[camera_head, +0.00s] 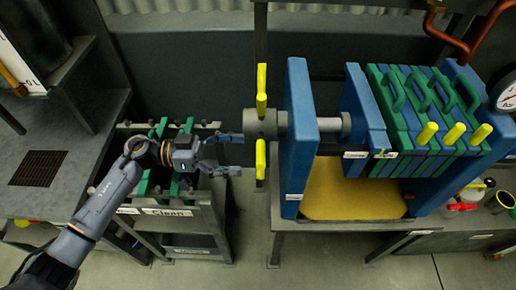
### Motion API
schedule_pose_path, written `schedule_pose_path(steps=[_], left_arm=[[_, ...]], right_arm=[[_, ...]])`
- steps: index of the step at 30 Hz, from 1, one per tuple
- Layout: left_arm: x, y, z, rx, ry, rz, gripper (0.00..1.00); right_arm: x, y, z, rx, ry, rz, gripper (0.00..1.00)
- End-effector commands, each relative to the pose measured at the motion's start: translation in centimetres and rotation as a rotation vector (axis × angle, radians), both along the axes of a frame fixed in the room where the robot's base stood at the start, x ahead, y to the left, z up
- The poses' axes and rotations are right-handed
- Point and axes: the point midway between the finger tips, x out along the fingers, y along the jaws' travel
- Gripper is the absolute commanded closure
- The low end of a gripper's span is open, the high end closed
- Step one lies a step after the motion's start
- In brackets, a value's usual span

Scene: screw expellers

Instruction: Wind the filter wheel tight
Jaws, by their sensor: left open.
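The filter wheel (261,123) is a grey hub on the left end of the filter press. One yellow handle (261,88) points up from it and another yellow handle (260,160) points down. A grey screw shaft (328,124) runs from the hub through the blue end frame (298,135) to the blue pressing plate (364,110). Green and blue filter plates (412,115) stand close together to its right. My left gripper (238,154) is open and empty, just left of the wheel with a gap between. My right gripper is not in view.
A rack labelled "Clean" (167,212) with green plates stands below my left arm. A yellow tray (352,195) lies under the press. A grey table (58,150) is at left. A gauge (506,93) and coppery pipe (462,40) are at right.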

Motion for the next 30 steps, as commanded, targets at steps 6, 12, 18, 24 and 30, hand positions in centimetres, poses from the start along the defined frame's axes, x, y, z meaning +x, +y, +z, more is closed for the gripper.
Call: schedule_pose_path(steps=[6, 12, 18, 24, 30], left_arm=[[0.0, -3.8, 0.2, -0.003, 0.000, -0.001, 0.15], [0.0, -5.1, 0.1, -0.001, -0.001, 0.001, 0.15], [0.0, -5.3, 0.0, 0.000, -0.001, 0.002, 0.15], [0.0, -5.3, 0.0, -0.001, -0.001, 0.001, 0.38], [0.0, -5.3, 0.0, -0.001, -0.001, 0.001, 0.78]], right_arm=[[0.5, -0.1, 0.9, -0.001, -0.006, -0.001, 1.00], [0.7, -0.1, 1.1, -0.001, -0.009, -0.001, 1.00], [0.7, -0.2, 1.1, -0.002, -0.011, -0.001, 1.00], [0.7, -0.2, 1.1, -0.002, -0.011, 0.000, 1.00], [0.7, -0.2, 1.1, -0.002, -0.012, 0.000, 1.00]])
